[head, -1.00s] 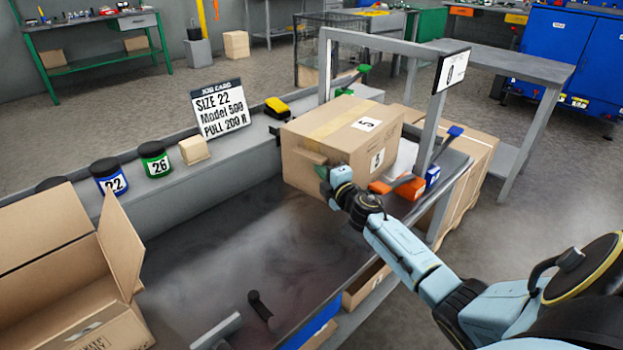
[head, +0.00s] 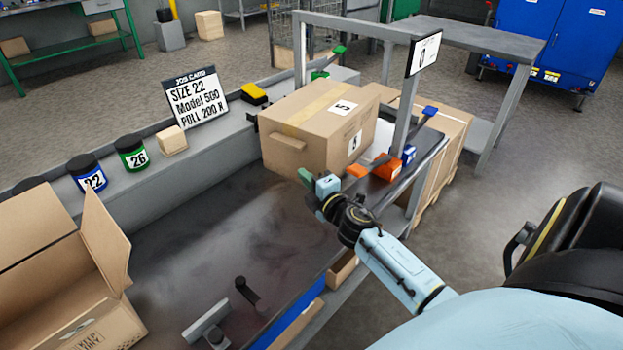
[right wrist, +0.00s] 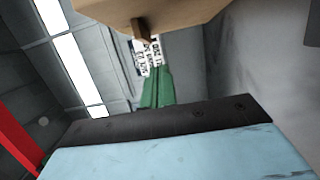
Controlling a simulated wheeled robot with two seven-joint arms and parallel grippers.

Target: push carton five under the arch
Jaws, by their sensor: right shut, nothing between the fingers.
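Carton five (head: 300,137) is a closed brown box with tan tape and "5" labels on its top and side. It sits at the arch (head: 345,24), a grey frame over the bench, with its far part near the posts and its near part on my side. My right gripper (head: 313,183) is shut and empty, low by the carton's near bottom corner; it looks apart from the box. In the right wrist view, a brown carton surface (right wrist: 150,10) spans the top and the green fingers (right wrist: 155,88) show below it. My left gripper is not in view.
An open carton (head: 60,290) stands at the left of the dark bench surface (head: 195,215). Jars, a wooden block (head: 172,140) and a job card (head: 195,97) line the back ledge. Orange and blue items (head: 387,167) lie by the arch's right post. The bench middle is clear.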

